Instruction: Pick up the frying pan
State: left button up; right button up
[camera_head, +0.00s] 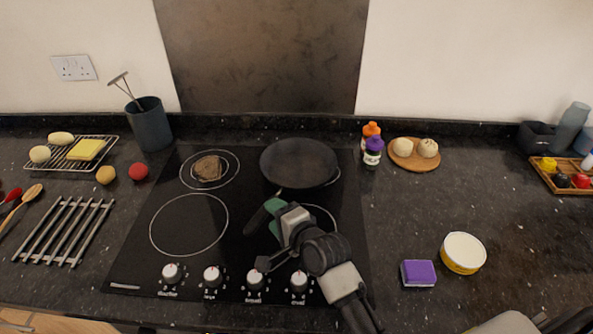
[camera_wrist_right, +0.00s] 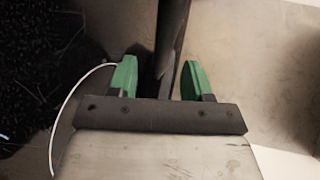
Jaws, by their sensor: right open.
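The dark frying pan (camera_head: 300,163) sits on the back right of the black cooktop (camera_head: 190,225). Its handle (camera_head: 257,220) points toward the front left. My right gripper (camera_head: 272,214), with green fingertips, is at the handle. In the right wrist view the pan handle (camera_wrist_right: 172,35) runs between the two open fingers of the right gripper (camera_wrist_right: 160,80). A gap shows on each side of it, narrower on the right. My left gripper is not in view.
A brown patty (camera_head: 208,168) lies on the back left burner. Knobs (camera_head: 212,276) line the cooktop's front. Two bottles (camera_head: 373,152) stand close right of the pan. A purple box (camera_head: 418,273) and a yellow-sided tub (camera_head: 463,253) are at right. The front left burner is clear.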

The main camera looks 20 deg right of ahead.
jog(key=x, duration=0.4)
jog(key=shift+w+p, duration=0.1)
jog(key=shift+p, duration=0.2)
jog(key=shift+r, duration=0.1)
jog(key=shift+c, duration=0.5)
grip_shut()
jog(key=shift+r, duration=0.1)
